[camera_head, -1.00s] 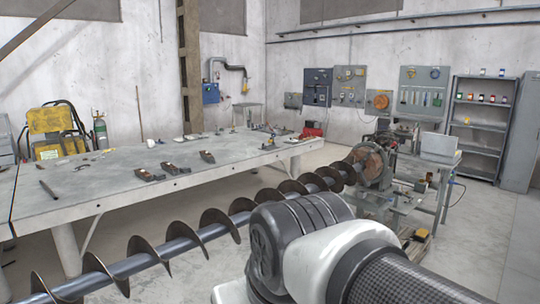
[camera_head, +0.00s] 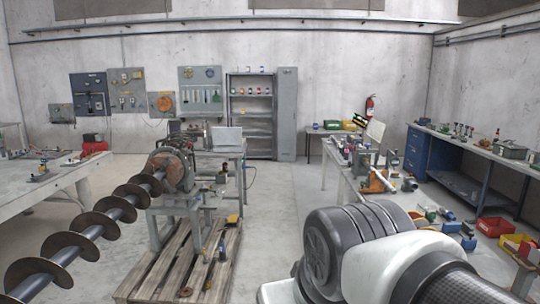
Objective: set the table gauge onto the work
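The work, a long dark auger (camera_head: 98,222) with spiral flights on a grey shaft, runs from the lower left up to the rusty round chuck of the positioner (camera_head: 172,172). The positioner stands on a wooden pallet (camera_head: 150,282). I cannot pick out the table gauge for certain; small items lie on the left table (camera_head: 50,190) and the right bench, too small to tell. My gripper is outside the picture. Only a grey and white part of my arm shows at the lower right, and it hides some of the floor.
A side table (camera_head: 218,150) with a grey box stands behind the positioner. A cluttered bench (camera_head: 345,187) stands right of centre, with a blue-fronted workbench (camera_head: 418,150) and red and yellow bins (camera_head: 495,227) farther right. The floor between pallet and right bench is clear.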

